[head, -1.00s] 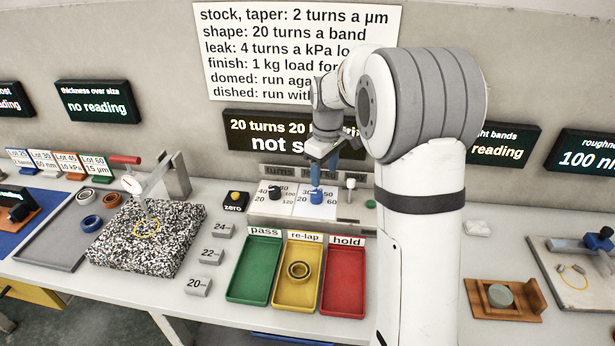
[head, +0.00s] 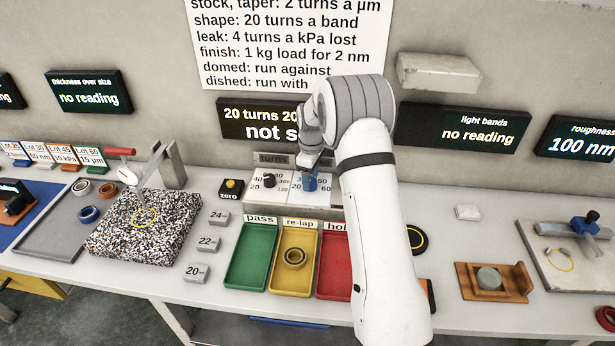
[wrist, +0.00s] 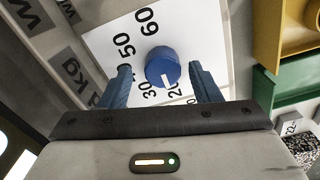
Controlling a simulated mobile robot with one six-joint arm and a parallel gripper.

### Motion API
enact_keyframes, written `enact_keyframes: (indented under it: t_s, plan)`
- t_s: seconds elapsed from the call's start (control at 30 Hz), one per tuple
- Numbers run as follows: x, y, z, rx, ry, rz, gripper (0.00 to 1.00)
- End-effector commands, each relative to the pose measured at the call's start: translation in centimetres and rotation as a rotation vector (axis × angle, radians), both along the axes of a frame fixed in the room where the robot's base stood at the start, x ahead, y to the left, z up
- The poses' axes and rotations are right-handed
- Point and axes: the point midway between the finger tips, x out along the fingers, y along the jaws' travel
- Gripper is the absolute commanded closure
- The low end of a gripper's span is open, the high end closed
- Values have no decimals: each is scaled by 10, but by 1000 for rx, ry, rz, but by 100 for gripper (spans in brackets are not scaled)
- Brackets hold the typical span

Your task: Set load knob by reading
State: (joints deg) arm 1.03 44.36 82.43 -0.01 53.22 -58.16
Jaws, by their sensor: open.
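The load knob (wrist: 162,67) is blue and round, on a white dial marked in kg. In the head view my gripper (head: 310,182) is down at the dial panel (head: 330,200), and fingers and knob blur together. The wall chart (head: 290,50) says finish: 1 kg load for 2 nm.
A black turns knob (head: 269,180) stands left on the same panel. The display (head: 262,122) behind my arm shows "20 turns 20" and "not s", partly hidden. Green, yellow (head: 280,275) and red trays lie in front; the yellow holds a ring. The light bands display (head: 465,128) shows no reading.

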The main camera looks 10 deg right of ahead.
Motion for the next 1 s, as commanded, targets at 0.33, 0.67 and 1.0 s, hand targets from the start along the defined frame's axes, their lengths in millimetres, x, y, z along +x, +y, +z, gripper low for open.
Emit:
enact_keyframes:
  t_s: [0.33, 0.67, 1.0]
  plan:
    - [0, 0, -5, 0, 0, -1, 44]
    - [0, -1, -5, -1, -1, -1, 71]
    - [1, 4, -4, 0, -4, -5, 88]
